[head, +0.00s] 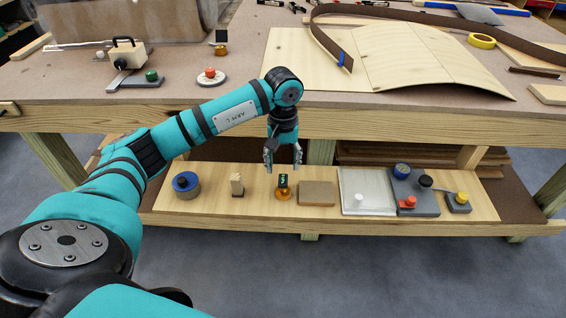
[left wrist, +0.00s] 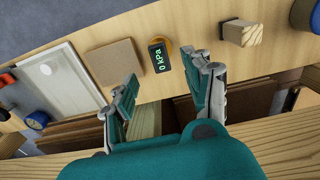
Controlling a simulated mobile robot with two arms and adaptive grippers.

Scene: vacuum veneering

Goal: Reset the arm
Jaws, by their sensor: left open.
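My left arm (head: 205,122) reaches in from the left over the bench edge, with its elbow bent and the wrist hanging down. My left gripper (head: 283,165) is open and empty, pointing down in front of the bench, above the lower shelf. In the left wrist view the two fingers (left wrist: 165,92) are spread apart with nothing between them. A small gauge (head: 283,188) with an amber base stands below the fingertips in the head view. In the left wrist view the gauge (left wrist: 159,56) reads 0 kPa and lies beyond the fingers. My right gripper is not in view.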

